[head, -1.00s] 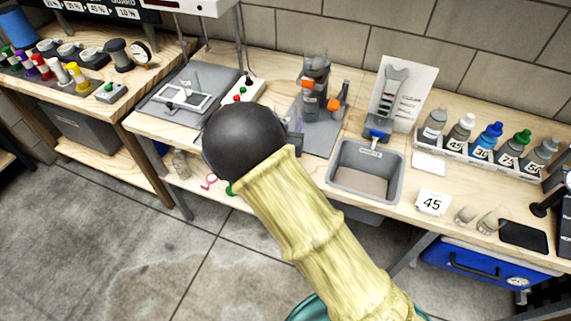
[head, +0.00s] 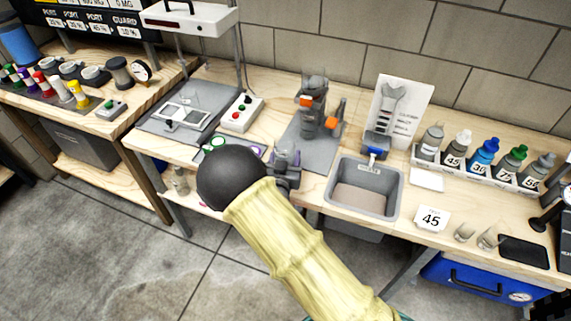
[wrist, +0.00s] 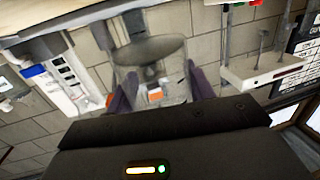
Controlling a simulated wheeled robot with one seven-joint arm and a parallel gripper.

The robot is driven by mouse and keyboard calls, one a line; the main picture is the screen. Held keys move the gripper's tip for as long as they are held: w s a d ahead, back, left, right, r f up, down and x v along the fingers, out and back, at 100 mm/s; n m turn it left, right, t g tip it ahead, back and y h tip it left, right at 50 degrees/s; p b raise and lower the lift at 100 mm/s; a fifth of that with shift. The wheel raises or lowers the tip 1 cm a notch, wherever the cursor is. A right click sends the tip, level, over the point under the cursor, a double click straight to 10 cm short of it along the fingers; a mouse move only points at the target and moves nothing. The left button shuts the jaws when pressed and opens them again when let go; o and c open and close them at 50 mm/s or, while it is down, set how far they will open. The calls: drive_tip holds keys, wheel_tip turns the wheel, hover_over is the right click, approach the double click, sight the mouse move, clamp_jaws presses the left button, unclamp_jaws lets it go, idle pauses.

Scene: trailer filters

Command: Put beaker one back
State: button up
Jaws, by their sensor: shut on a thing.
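My gripper (head: 286,168) is over the front of the bench, left of the grey bin. In the wrist view its purple fingers (wrist: 160,92) are shut on a clear glass beaker (wrist: 152,62), one finger on each side. The beaker looks empty, and the bench things show through it. In the head view the held beaker is hard to make out against the gripper. A green ring mark (head: 214,142) and a purple ring mark (head: 257,151) lie on the bench left of my gripper, partly hidden by my arm. I cannot read a number on the beaker.
The grey bin (head: 333,205) is right of my gripper. A stand with orange knobs (head: 313,105) is behind it. Several bottles (head: 486,153) stand in a rack.

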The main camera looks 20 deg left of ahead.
drive_tip(key=shift+f, duration=1.85)
drive_tip(key=shift+f, duration=0.2)
drive_tip(key=o, duration=1.1)
drive_tip(key=shift+r, duration=0.2)
drive_tip(key=s, duration=0.4)
drive_tip(key=s+d, duration=0.1)
drive_tip(key=s, duration=0.3)
drive_tip(key=s+b, duration=0.1)
drive_tip(key=s, duration=0.3)
drive_tip(key=shift+d+r, duration=0.2)
drive_tip(key=shift+r, duration=0.1)
